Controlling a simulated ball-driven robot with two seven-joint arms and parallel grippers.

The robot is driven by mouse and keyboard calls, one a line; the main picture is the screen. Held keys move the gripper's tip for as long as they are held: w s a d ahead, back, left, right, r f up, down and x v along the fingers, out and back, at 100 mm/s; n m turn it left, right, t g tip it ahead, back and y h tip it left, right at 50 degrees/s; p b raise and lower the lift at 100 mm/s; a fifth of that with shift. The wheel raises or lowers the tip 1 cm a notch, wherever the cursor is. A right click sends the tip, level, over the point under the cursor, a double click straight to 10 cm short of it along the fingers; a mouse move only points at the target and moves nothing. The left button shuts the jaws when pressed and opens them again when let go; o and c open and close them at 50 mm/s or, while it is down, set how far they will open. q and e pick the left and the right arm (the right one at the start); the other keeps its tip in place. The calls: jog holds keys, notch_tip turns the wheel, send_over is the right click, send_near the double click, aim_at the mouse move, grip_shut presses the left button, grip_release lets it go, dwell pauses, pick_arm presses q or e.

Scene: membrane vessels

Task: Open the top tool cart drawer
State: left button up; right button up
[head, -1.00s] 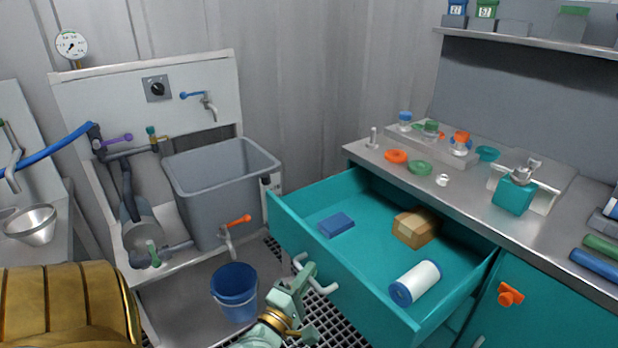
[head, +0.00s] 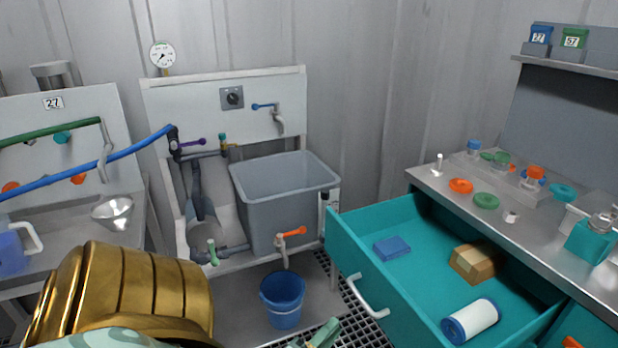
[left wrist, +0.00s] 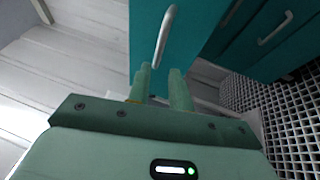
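The top drawer (head: 385,290) of the teal tool cart stands pulled out at the right of the head view. A blue block (head: 392,248), a tan box (head: 475,262) and a white roll with blue ends (head: 471,322) lie in it. Its pale bar handle (head: 368,296) is free of any gripper. My left gripper (head: 318,338) is partly cut off at the bottom edge, below and left of the handle. In the left wrist view my left gripper (left wrist: 160,85) has its fingers apart and empty, with a handle (left wrist: 164,36) on a teal front just beyond them. My right gripper is not in view.
A blue bucket (head: 283,298) stands below the grey sink basin (head: 287,205). The steel worktop (head: 450,196) above the drawer holds coloured caps and small vessels. Dark floor grating (head: 352,303) lies between bucket and cart.

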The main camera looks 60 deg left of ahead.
pick_arm(q)
jog(key=v, duration=0.6)
jog(key=shift+p, duration=0.3)
jog(key=shift+w, duration=0.1)
